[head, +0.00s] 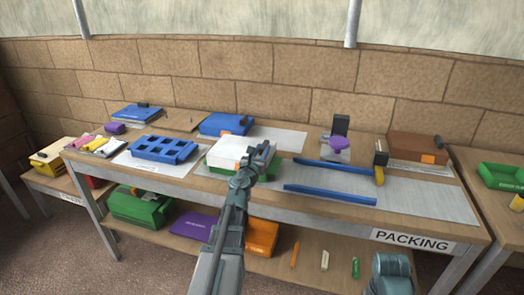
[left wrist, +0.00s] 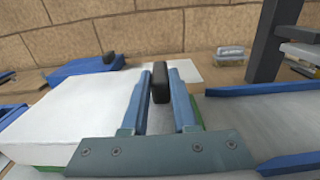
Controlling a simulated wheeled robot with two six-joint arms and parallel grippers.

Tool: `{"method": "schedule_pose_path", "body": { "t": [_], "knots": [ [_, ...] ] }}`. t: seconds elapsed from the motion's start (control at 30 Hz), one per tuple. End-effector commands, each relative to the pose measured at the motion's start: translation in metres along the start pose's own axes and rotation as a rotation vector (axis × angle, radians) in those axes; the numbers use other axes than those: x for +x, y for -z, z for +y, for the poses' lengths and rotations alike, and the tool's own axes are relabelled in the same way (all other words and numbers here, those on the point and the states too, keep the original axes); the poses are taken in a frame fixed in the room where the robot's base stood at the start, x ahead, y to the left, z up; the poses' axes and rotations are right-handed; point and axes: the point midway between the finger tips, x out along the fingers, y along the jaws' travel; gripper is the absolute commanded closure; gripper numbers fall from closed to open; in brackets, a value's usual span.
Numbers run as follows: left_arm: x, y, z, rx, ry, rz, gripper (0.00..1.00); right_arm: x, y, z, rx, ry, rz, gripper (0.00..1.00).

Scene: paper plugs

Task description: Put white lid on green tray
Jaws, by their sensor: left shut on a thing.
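The white lid (head: 229,149) is over the green tray (head: 221,173) on the packing table, and the tray's green shows below the lid's edge. In the left wrist view the lid (left wrist: 65,110) fills the left side, with green (left wrist: 47,168) under its near edge. Its black knob (left wrist: 160,82) is between my left gripper's fingers. My left gripper (head: 266,150) is shut on the lid by this knob. Whether the lid touches the tray all round cannot be told.
A blue tray with several pockets (head: 165,148) lies to the left, and a blue lidded box (head: 225,124) behind. Two blue rails (head: 329,194) lie to the right, near a purple-topped stand (head: 338,143) and a brown box (head: 418,147). The grey mat (head: 430,200) has free room.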

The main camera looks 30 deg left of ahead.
Motion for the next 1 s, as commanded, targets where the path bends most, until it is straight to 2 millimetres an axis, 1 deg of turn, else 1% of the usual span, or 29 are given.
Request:
{"method": "schedule_pose_path", "body": {
  "t": [0.87,0.9,0.97,1.0],
  "knots": [
    [0.0,0.0108,0.0,0.0,0.0,0.0,1.0,0.0107,0.0006,-0.001,0.0,0.0,0.0,0.15],
    [0.0,0.0104,0.0,0.0,0.0,0.0,0.69,0.0103,0.0006,-0.001,0.0,0.0,0.0,0.15],
    [0.0,0.0101,0.0,0.0,0.0,0.0,0.59,0.0101,0.0006,-0.001,0.0,0.0,0.0,0.15],
    [0.0,0.0101,0.0,0.0,0.0,0.0,0.51,0.01,0.0006,-0.001,0.0,0.0,0.0,0.15]
  ]
}}
